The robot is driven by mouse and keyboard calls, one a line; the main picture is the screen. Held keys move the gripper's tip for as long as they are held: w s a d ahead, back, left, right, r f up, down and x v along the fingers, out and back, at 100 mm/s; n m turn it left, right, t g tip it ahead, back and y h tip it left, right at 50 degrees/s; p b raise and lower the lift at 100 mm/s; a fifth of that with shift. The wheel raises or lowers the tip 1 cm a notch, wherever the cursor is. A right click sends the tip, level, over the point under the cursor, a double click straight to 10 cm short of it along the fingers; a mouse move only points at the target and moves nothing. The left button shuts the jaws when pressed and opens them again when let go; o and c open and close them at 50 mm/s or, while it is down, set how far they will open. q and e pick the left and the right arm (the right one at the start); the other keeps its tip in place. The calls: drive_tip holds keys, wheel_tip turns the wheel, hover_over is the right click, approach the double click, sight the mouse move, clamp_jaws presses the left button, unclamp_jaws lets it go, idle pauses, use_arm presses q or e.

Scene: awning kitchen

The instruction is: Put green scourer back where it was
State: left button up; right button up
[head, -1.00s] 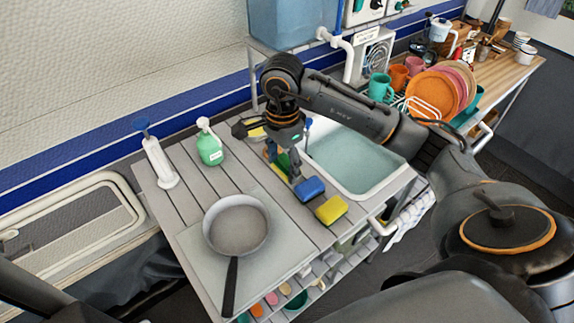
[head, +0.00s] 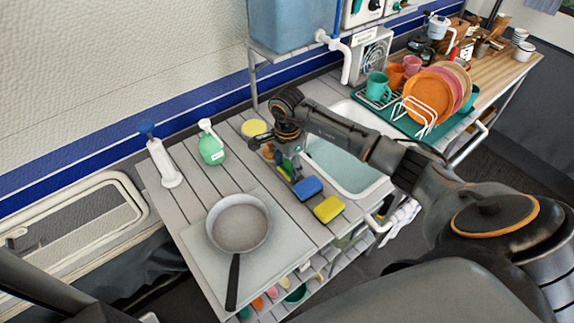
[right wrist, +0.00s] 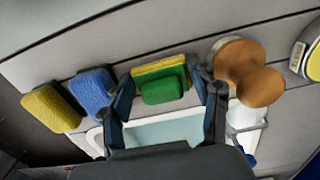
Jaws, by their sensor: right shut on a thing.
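The green scourer (right wrist: 163,88), green with a yellow layer, sits between the two fingers of my right gripper (right wrist: 168,98) in the right wrist view. The gripper is shut on it. In the head view my right gripper (head: 290,170) is low over the counter, between the sink and the pan, and mostly hides the scourer. A blue sponge (head: 308,188) and a yellow sponge (head: 328,209) lie in a row beside it. They also show in the wrist view, blue (right wrist: 92,92) and yellow (right wrist: 50,108). Whether the scourer touches the counter I cannot tell. My left gripper is not in view.
A wooden-topped brush (right wrist: 245,72) lies on the scourer's other side. The sink (head: 345,165) is to the right. A frying pan (head: 239,224), a green soap bottle (head: 211,147), a white dispenser (head: 163,160) and a yellow round item (head: 254,128) stand around. Slats between pan and sponges are clear.

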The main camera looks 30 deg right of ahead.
sight(287, 164)
drive_tip(key=shift+f, duration=0.15)
drive_tip(key=o, duration=0.8)
drive_tip(key=shift+r, duration=0.65)
wheel_tip(287, 164, up, 10)
drive_tip(key=b, duration=0.3)
drive_tip(key=shift+f, duration=0.15)
drive_tip(key=shift+r, duration=0.7)
